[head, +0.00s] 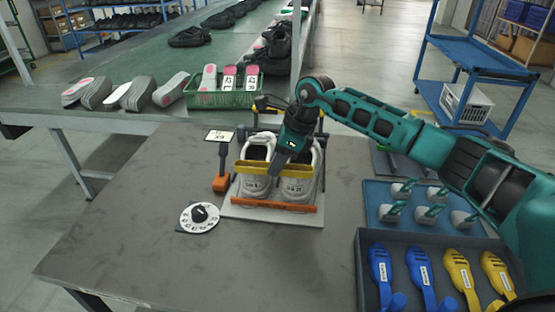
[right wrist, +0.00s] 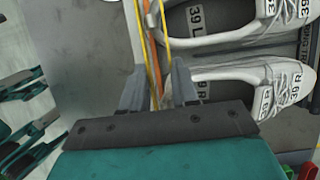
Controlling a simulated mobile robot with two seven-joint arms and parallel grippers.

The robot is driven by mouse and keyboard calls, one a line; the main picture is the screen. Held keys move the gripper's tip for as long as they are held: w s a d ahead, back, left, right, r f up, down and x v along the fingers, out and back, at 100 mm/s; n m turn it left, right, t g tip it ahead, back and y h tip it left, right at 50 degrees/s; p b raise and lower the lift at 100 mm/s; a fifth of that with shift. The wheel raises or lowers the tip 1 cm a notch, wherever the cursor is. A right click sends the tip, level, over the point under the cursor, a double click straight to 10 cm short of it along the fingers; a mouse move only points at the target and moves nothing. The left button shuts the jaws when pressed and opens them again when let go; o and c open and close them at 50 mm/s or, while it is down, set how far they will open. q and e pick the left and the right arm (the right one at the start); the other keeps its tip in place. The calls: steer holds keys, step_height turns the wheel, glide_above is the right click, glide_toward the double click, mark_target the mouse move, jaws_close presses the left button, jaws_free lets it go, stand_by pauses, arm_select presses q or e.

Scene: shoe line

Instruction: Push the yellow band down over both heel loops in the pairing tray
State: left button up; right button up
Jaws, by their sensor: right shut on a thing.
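The pairing tray (head: 232,212) lies on the grey bench with two pale shoes side by side: a left shoe (head: 254,186) and a right shoe (head: 297,188), heels toward me. The yellow band (head: 246,166) stretches across both shoes near heel height. My right gripper (head: 278,167) is at the band between the shoes, shut on it. In the right wrist view, the band (right wrist: 166,25) runs as two yellow strands toward the fingers (right wrist: 159,88), beside the shoes marked 39. The gripper covers part of the band and the heel loops are not clear. My left gripper is not in view.
An orange bar (head: 262,204) crosses the tray's front. An orange-based post (head: 221,182) and a white dial (head: 199,217) stand left. Right are a blue tray (head: 374,205) of grey-green pieces and a dark tray (head: 364,262) of blue and yellow tools. The front-left bench is clear.

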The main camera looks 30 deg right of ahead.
steer(key=shift+f, duration=0.2)
steer(key=shift+r, duration=0.1)
steer(key=o, duration=1.1)
step_height(320, 180, up, 9)
steer(key=p, duration=0.6)
stand_by(0.3)
stand_by(0.5)
